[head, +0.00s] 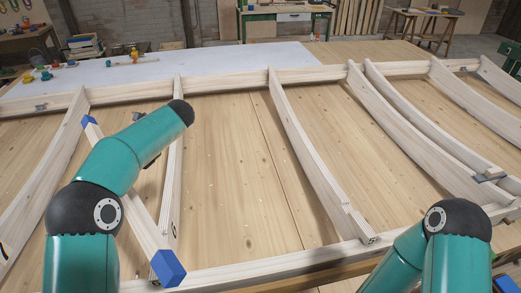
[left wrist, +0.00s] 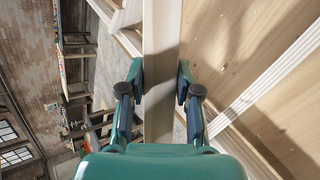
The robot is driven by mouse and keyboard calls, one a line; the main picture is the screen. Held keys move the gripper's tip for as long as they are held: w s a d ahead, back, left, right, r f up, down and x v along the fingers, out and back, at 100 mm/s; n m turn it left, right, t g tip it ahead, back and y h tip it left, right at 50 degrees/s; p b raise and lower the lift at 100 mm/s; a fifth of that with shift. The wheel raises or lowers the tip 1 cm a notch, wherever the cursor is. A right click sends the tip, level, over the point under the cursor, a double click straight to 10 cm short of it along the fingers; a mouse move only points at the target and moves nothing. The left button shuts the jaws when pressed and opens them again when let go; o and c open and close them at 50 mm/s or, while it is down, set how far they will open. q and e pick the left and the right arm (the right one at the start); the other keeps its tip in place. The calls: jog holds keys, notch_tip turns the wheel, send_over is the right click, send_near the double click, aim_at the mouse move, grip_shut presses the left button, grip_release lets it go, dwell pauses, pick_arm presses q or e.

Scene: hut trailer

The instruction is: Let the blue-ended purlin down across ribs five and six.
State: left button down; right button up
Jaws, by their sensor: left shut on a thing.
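The blue-ended purlin (head: 141,224) is a pale bar with a blue block on each end. In the head view it slants from near the leftmost visible rib (head: 45,178) to the lower end of the neighbouring rib (head: 173,165), passing under my left arm. Whether it touches the ribs I cannot tell. My left gripper (left wrist: 160,84) is shut on the purlin (left wrist: 161,35), one finger on each side. In the head view my arm mostly hides this gripper. My right arm reaches in at the lower right, but its gripper is out of view.
More curved ribs (head: 302,160) stand to the right between the back rail (head: 225,82) and front rail (head: 285,262). A dark metal piece (head: 490,177) sits on a right-hand rib. Small coloured items (head: 134,55) lie on the white sheet (head: 200,65) behind. Bare boards show between ribs.

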pick_arm(q)
jog(key=w+d+r+m+t, duration=0.2)
jog(key=d+r+m+t, duration=0.1)
jog(key=d+m+t, duration=0.35)
jog(key=w+d+r+m+t, duration=0.3)
jog(key=d+r+m+t, duration=0.1)
jog(key=d+m+t, duration=0.3)
jog(key=s+d+m+t+h+b, duration=0.1)
jog(key=s+d+m+t+h, duration=0.2)
jog(key=d+m+h, duration=0.6)
jog(key=s+d+m+t+h+b, duration=0.1)
jog(key=s+d+m+t+h, duration=0.3)
jog(key=d, duration=0.9)
notch_tip(320, 180, down, 23)
jog(key=b, duration=1.5)
jog(key=shift+w+r+g+h, duration=0.2)
jog(key=shift+w+g+h, duration=0.1)
jog(key=shift+w+g, duration=0.1)
pick_arm(e)
jog(key=shift+a+f, duration=0.1)
jog(key=shift+f, duration=8.35)
pick_arm(q)
jog(key=shift+a, duration=0.1)
jog(key=shift+s, duration=0.1)
pick_arm(e)
jog(key=shift+f, duration=0.2)
